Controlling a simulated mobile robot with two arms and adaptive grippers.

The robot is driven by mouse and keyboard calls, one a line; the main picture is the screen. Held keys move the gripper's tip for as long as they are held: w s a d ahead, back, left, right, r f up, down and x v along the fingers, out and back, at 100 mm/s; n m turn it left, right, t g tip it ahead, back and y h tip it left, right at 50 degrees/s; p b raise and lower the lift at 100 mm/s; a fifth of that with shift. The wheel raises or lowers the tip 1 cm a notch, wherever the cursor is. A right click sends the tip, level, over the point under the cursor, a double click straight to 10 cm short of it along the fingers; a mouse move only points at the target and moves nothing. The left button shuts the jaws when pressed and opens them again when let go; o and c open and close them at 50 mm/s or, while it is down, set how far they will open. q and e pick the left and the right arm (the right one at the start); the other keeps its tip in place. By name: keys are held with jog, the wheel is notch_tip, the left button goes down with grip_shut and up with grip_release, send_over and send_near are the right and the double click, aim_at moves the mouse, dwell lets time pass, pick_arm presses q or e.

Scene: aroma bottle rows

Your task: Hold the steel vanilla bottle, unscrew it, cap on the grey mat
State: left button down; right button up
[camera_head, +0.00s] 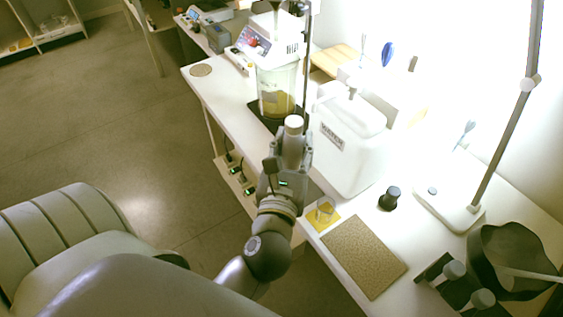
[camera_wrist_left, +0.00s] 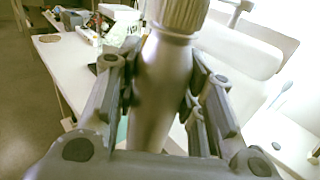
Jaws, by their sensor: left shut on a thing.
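My left gripper (camera_head: 291,150) is shut around a steel bottle (camera_head: 294,143), which stands upright between its fingers. The bottle's pale cap (camera_head: 293,124) is on it and sticks up above the fingers. In the left wrist view the smooth grey bottle body (camera_wrist_left: 160,85) fills the space between the fingers (camera_wrist_left: 160,95), with the ribbed cap (camera_wrist_left: 180,13) on top. No label shows on it. A speckled brownish-grey mat (camera_head: 365,256) lies bare on the table, right of and nearer than the gripper.
A yellow mat (camera_head: 312,223) with a small glass lies between gripper and speckled mat. A white water tank (camera_head: 345,150) stands close right of the gripper. A clear vessel (camera_head: 277,85) stands behind. A small dark bottle (camera_head: 390,198) and a black pot (camera_head: 515,262) stand to the right.

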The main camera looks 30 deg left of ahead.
pick_arm(q)
jog(key=w+a+f+b, duration=0.2)
jog(key=w+a+f, duration=0.7)
jog(key=f, duration=0.4)
jog(key=shift+w+a, duration=0.35)
jog(key=shift+w, duration=0.05)
pick_arm(e)
notch_tip(320, 180, down, 3)
jog(key=shift+a+r, duration=0.15)
pick_arm(q)
jog(key=shift+f+b, duration=0.15)
jog(key=shift+b, duration=0.2)
jog(key=c, duration=1.4)
grip_release()
jog(key=shift+f, duration=0.1)
jog(key=o, duration=0.5)
jog(key=shift+c, duration=0.2)
pick_arm(e)
jog(key=shift+d, duration=0.4)
